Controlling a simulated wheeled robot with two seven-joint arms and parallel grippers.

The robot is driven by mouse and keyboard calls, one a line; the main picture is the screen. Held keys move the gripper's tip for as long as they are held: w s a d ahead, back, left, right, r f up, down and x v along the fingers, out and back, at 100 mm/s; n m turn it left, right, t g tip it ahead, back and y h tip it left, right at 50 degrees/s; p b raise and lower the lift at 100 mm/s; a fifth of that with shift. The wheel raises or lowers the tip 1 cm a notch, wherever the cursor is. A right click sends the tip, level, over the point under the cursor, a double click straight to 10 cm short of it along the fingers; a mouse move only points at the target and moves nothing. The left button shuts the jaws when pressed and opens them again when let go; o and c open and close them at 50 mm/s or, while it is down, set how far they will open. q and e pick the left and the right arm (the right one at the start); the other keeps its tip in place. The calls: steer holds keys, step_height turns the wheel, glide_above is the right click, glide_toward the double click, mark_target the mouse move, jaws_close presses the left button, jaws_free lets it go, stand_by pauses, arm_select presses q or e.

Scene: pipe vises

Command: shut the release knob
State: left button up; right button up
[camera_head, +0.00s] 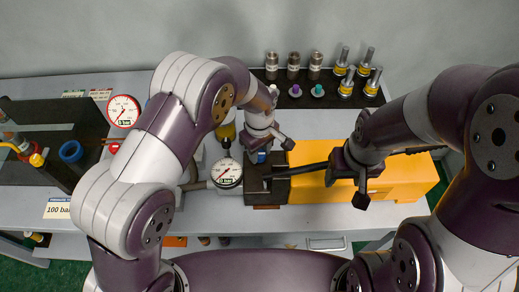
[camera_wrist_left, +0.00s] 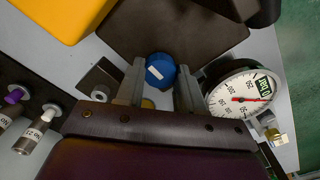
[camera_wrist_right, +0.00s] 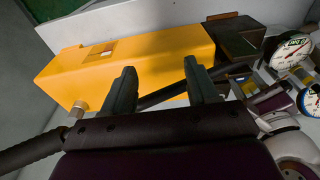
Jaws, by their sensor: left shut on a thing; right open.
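The blue round knob with a pale mark, which I take for the release knob, shows in the left wrist view (camera_wrist_left: 160,70) beside a dark block (camera_wrist_left: 172,25). My left gripper (camera_wrist_left: 160,88) is shut on this knob, one finger on each side. In the head view my left gripper (camera_head: 267,145) mostly hides it. My right gripper (camera_wrist_right: 159,80) is open, above the yellow box (camera_wrist_right: 125,68). A black lever (camera_wrist_right: 160,96) shows between and beyond its fingers; I cannot tell whether they touch it. The right gripper also shows in the head view (camera_head: 346,178).
A round gauge (camera_head: 227,173) stands left of the dark block. Another gauge (camera_head: 123,110) is further left, near a dark vise with a blue cap (camera_head: 71,151). Fittings stand on a black rack (camera_head: 318,98) at the back. My left arm covers the bench's middle left.

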arm_select(q)
steer(key=shift+m, duration=0.3)
steer(key=m, duration=0.3)
steer(key=shift+m, duration=0.4)
steer(key=m, duration=0.4)
steer(key=shift+w+r+m, duration=0.1)
steer(key=shift+m, duration=0.2)
steer(key=m, duration=0.8)
steer(key=shift+m, duration=0.6)
steer(key=o, duration=1)
steer(key=shift+o, duration=0.2)
